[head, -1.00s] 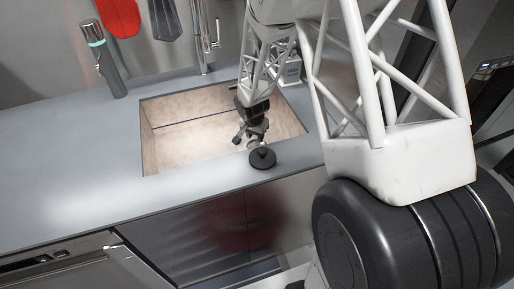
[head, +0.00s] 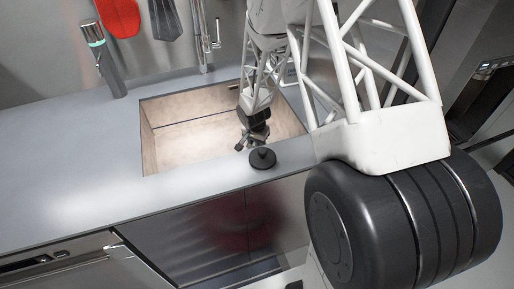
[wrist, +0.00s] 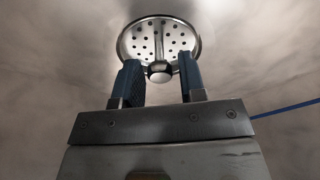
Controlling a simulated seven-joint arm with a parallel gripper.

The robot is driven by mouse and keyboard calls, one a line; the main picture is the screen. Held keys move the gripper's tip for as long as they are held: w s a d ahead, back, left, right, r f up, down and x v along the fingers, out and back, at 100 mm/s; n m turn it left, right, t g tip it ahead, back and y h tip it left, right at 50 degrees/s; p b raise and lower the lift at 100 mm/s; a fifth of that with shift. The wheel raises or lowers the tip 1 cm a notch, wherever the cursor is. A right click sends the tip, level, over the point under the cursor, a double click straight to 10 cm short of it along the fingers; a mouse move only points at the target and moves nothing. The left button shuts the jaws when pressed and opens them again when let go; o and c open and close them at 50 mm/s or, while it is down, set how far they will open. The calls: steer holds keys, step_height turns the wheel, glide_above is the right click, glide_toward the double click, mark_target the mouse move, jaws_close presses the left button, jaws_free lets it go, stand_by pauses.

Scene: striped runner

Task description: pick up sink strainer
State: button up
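The sink strainer (wrist: 143,39) is a round, shiny metal disc with many small holes and a central knob (wrist: 160,72). It shows ahead of my gripper (wrist: 160,75) in the wrist view. The two blue-faced fingers stand apart, one on each side of the knob, with visible gaps between. My gripper is open and does not visibly grip anything. In the head view my gripper (head: 250,143) is low over the front right part of the sink (head: 190,145). I cannot make out the strainer there; my gripper or the sink's front edge may hide it.
A faucet (head: 205,40) stands behind the sink. A dark bottle (head: 105,65) stands at the back left. The left counter (head: 75,160) is clear.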

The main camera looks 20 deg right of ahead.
steer(key=shift+f, duration=0.45)
steer(key=shift+c, duration=0.5)
jaws_close()
steer(key=shift+r, duration=0.2)
steer(key=shift+r, duration=4.85)
